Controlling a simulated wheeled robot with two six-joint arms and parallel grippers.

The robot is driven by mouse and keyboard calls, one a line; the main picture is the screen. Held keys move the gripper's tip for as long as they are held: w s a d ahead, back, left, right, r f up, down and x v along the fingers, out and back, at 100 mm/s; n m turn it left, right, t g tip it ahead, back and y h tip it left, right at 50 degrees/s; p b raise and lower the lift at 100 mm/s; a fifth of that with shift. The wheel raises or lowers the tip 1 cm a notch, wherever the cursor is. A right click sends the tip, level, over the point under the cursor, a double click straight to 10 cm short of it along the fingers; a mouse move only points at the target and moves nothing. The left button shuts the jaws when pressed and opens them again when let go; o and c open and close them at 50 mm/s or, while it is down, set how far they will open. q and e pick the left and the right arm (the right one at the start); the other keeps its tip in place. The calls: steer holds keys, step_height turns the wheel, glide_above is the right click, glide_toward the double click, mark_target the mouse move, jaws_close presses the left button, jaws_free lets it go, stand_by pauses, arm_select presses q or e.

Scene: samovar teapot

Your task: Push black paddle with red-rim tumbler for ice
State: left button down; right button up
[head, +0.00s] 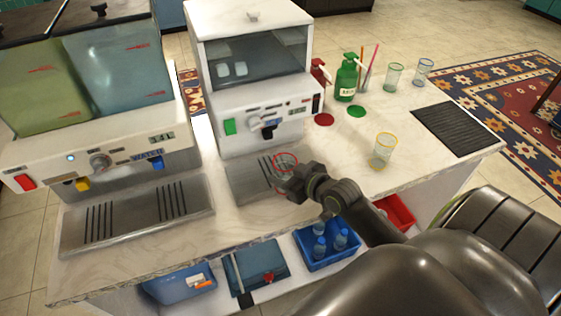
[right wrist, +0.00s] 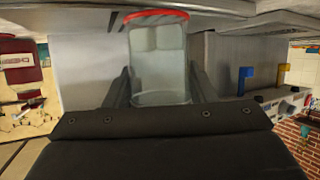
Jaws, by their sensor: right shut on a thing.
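My right gripper (right wrist: 158,90) is shut on the red-rim tumbler (right wrist: 158,72), a clear glass held upright between the fingers. In the head view the tumbler (head: 285,162) is over the front of the metal drip tray (head: 243,184) of the white ice machine (head: 222,108). The black paddle (head: 268,131) is on the machine's front, behind and slightly left of the tumbler; a gap shows between them. Pale blocky shapes show in the upper glass in the right wrist view; I cannot tell whether they are inside or behind it. My left gripper is out of view.
A water dispenser (head: 100,150) with green and blue tanks stands left. A yellow-rim tumbler (head: 384,150) stands right of my arm. A green bottle (head: 346,80), red bottle (head: 318,72), two more tumblers and a black mat (head: 455,128) are farther right. A blue crate (head: 327,243) is below.

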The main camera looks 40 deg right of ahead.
steer(key=shift+s+a, duration=0.2)
steer(key=shift+s, duration=0.55)
steer(key=shift+s+a, duration=0.15)
steer(key=shift+s, duration=0.65)
steer(key=shift+s+a, duration=0.2)
steer(key=shift+s, duration=0.55)
